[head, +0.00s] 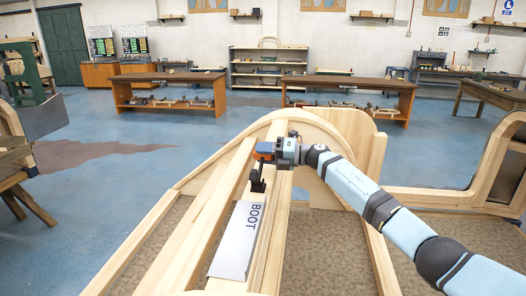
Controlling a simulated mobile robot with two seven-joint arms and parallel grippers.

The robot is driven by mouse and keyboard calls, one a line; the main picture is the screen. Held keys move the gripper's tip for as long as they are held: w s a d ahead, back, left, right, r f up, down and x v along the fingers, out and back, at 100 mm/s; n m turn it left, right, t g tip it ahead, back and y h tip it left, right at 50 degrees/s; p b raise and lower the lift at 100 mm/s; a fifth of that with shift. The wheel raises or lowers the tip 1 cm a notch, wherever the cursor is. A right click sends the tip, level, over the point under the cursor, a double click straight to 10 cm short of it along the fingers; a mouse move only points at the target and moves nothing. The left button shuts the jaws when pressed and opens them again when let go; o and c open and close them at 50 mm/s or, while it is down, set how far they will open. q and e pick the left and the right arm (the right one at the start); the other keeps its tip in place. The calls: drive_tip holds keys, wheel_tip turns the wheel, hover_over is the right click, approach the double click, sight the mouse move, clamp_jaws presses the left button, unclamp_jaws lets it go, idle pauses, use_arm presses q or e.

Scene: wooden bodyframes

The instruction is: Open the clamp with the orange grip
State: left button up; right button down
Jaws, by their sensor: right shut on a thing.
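The clamp (257,181) is a small dark tool that stands on the wooden frame in the middle of the head view. Its orange grip (262,156) shows at its top, partly covered by my gripper. My right gripper (268,151) reaches in from the right and is shut on the orange grip. The fingers are small here and hide part of the clamp's upper end. My left gripper is not in view.
A white board marked BOOT (238,240) lies in the frame just below the clamp. The curved wooden bodyframe (213,180) surrounds it. Another wooden frame (450,196) stands at the right. Workbenches (346,84) stand farther back, with open blue floor (100,205) at the left.

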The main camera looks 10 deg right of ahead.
drive_tip(key=shift+w+f+m, duration=0.1)
drive_tip(key=shift+f+m, duration=0.2)
drive_tip(key=c, duration=0.8)
unclamp_jaws()
drive_tip(key=shift+o, duration=0.2)
drive_tip(key=shift+d, duration=0.15)
drive_tip(key=b+v, duration=0.3)
drive_tip(key=v, duration=1)
drive_tip(key=shift+d, duration=0.3)
